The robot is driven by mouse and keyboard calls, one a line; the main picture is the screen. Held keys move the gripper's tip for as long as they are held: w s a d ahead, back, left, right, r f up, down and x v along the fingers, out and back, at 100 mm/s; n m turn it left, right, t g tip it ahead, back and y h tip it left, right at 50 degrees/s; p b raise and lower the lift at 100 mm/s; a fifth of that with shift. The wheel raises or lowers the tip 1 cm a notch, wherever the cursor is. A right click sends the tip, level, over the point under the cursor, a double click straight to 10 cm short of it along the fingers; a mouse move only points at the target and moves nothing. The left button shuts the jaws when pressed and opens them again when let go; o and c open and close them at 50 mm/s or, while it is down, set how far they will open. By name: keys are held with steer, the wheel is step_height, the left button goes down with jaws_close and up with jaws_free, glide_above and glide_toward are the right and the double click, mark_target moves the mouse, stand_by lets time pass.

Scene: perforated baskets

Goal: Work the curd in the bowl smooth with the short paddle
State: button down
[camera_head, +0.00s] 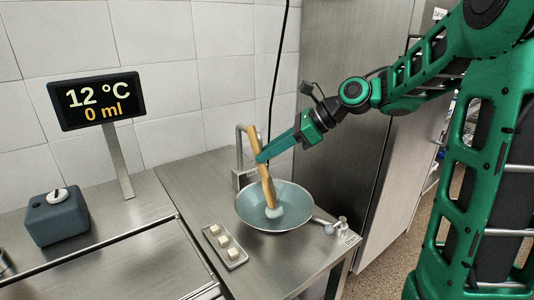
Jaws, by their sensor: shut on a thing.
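The bowl (248,208) is a wide, shallow, grey-blue metal pan on the steel counter. My gripper (262,157) is above the bowl and shut on the short paddle (268,188), a light wooden stick. The paddle stands nearly upright, tilted a little, with its lower end in the bowl. A small pale lump, which looks like the curd (274,212), lies in the bowl around the paddle's lower end. I cannot tell how smooth it is. The paddle's tip is hidden by the lump.
A tray (236,262) with pale cubes lies left of the bowl. A display (97,99) reading 12 °C and 0 ml stands behind left, above a dark box (55,216). A tap-like metal frame (240,150) rises behind the bowl.

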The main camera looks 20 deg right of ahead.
steer(key=shift+r, duration=4.45)
steer(key=shift+w+d+f, duration=0.1)
steer(key=shift+w+f, duration=0.05)
steer(key=shift+f, duration=1.35)
steer(key=shift+w+d+f, duration=0.1)
steer(key=shift+w+f, duration=0.05)
steer(key=shift+f, duration=1.3)
steer(key=shift+w+f, duration=0.15)
steer(key=shift+f, duration=1.35)
steer(key=shift+f, duration=0.2)
steer(key=shift+w+d, duration=0.1)
steer(key=shift+w, duration=0.05)
steer(key=shift+w+d, duration=0.15)
steer(key=shift+w, duration=0.1)
steer(key=shift+s, duration=0.15)
